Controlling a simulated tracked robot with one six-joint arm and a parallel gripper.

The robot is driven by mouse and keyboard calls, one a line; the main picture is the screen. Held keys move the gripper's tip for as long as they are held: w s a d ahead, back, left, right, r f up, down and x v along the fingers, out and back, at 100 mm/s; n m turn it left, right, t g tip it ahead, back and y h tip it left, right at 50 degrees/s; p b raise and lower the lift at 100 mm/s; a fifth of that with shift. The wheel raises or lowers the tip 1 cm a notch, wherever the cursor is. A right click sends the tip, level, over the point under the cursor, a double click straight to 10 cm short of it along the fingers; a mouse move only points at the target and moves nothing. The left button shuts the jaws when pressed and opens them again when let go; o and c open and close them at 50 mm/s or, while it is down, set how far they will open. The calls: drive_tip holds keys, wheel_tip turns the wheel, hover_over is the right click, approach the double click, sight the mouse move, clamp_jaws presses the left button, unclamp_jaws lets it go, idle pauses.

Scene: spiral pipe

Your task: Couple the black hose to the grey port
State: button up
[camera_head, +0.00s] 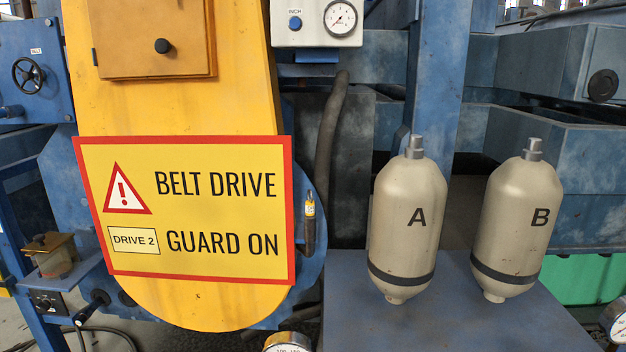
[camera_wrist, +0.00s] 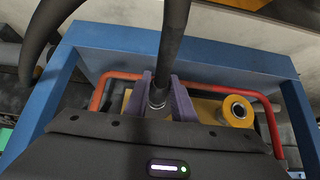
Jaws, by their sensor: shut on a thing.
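In the wrist view, my gripper (camera_wrist: 160,98) has its two purple fingers shut around the lower end of the black hose (camera_wrist: 171,45). The hose runs up out of the top of the picture, and a metallic fitting shows at its lower end between the fingers. Whether that end is seated in anything is hidden by the fingers and my dark gripper body. I cannot make out a clearly grey port. My gripper is not in the head view.
A red bent bar (camera_wrist: 122,75) surrounds the fitting area, inside a blue frame (camera_wrist: 200,50). A second dark hose stretch (camera_wrist: 40,35) hangs at the upper left. The head view shows a yellow belt guard (camera_head: 180,110), tank A (camera_head: 408,240) and tank B (camera_head: 516,235).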

drive_tip(key=shift+w+d+r, duration=0.15)
drive_tip(key=shift+w+d, duration=0.05)
drive_tip(key=shift+w, duration=0.85)
clamp_jaws()
idle(3.4)
drive_tip(key=o, duration=0.7)
unclamp_jaws()
drive_tip(key=o, duration=0.4)
drive_tip(key=shift+s+a, duration=0.1)
drive_tip(key=shift+s, duration=0.05)
drive_tip(key=shift+s, duration=0.1)
drive_tip(key=v, duration=1.3)
drive_tip(key=shift+s+a+r, duration=0.1)
drive_tip(key=shift+s+r, duration=0.05)
drive_tip(key=shift+s, duration=0.05)
